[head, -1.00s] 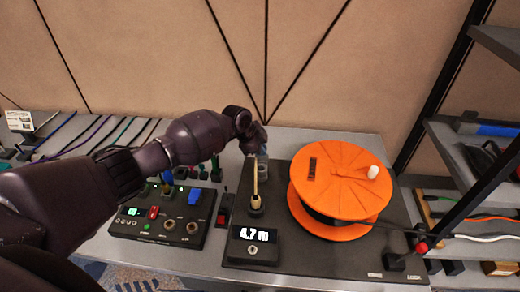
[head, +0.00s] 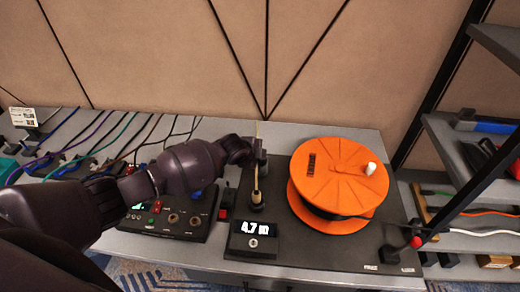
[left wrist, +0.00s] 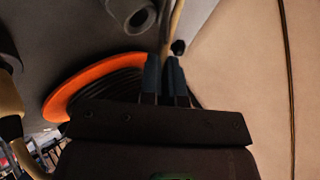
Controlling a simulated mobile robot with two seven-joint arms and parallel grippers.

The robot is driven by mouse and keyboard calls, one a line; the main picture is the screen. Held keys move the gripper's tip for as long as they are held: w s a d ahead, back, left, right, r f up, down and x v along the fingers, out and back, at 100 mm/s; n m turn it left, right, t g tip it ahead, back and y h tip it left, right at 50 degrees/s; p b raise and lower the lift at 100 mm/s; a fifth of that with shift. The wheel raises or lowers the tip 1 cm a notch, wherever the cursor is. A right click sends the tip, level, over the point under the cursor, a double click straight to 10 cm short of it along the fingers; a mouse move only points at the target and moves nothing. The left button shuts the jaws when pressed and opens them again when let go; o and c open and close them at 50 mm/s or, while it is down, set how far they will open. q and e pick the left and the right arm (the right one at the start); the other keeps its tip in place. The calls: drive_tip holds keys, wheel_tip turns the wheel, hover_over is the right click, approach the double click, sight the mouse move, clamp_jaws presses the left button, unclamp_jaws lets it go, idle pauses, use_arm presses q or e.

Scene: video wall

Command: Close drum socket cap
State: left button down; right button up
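The orange cable drum (head: 338,180) lies flat on a dark panel; its orange rim (left wrist: 85,80) also shows in the left wrist view. A grey cylindrical fitting (head: 263,157) stands left of the drum; I cannot tell whether it is the socket cap. A grey cylinder with a dark round hole (left wrist: 135,14) is at the top of the left wrist view. My left gripper (head: 252,148) is beside the grey fitting. In the wrist view its blue fingers (left wrist: 165,65) are close together with a narrow gap, near a tan rod (left wrist: 173,25). Contact is unclear. My right gripper is out of view.
A control box (head: 165,222) is at the left, partly under my left arm. Several cables (head: 95,140) lie at the back left. A shelf rack (head: 475,185) stands right.

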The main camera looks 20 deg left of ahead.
use_arm(q)
drive_tip(key=shift+s+f+t, duration=0.5)
drive_tip(key=shift+t, duration=0.3)
drive_tip(key=c, duration=1.3)
unclamp_jaws()
drive_tip(key=shift+c, duration=0.2)
drive_tip(key=v, duration=1)
drive_tip(key=shift+s+p, duration=0.45)
drive_tip(key=shift+r, duration=0.15)
